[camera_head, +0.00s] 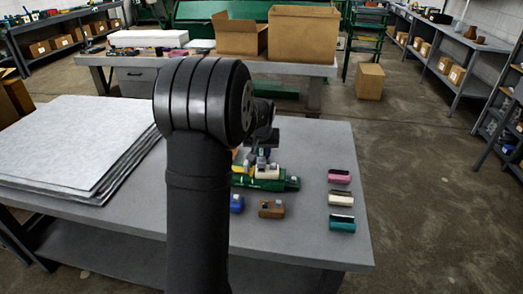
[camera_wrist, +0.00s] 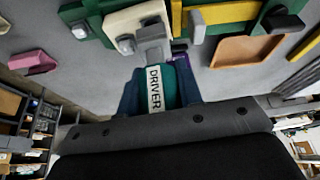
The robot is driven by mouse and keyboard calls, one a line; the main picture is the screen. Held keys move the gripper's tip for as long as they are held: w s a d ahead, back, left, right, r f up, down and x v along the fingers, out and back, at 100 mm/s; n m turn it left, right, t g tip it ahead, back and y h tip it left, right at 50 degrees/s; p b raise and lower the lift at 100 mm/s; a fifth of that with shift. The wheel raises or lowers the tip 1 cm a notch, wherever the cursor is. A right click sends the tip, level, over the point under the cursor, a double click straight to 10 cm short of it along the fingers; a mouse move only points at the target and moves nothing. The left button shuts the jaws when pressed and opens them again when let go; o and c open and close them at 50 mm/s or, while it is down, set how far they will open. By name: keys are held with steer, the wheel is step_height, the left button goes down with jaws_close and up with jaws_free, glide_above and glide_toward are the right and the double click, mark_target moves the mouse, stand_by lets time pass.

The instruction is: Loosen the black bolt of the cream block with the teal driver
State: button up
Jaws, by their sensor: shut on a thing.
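My gripper (camera_wrist: 158,90) is shut on the teal driver (camera_wrist: 172,80), which carries a white label reading DRIVER. The driver's grey end is at the cream block (camera_wrist: 117,24), in front of its grey-looking fittings; I cannot tell whether it is seated on one. No bolt on the block shows clearly as black, and the driver end hides part of it. In the head view the cream block (camera_head: 267,172) sits on a green base (camera_head: 285,184), and my arm hides most of the gripper and the driver.
The base also carries a yellow piece (camera_wrist: 198,28). A brown piece (camera_head: 271,209) and a blue piece (camera_head: 237,203) lie in front of it. Pink (camera_head: 340,177), cream (camera_head: 341,199) and teal (camera_head: 342,224) pieces lie to the right. Stacked sheets (camera_head: 70,145) cover the table's left.

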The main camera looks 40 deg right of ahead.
steer(key=shift+f, duration=0.75)
stand_by(0.3)
stand_by(0.4)
steer(key=shift+n+t+y, duration=0.4)
steer(key=shift+n+y, duration=0.2)
steer(key=shift+n, duration=1.1)
steer(key=shift+n, duration=0.3)
steer(key=shift+a+n+y, duration=0.1)
steer(key=shift+n+y, duration=0.6)
steer(key=shift+n, duration=0.7)
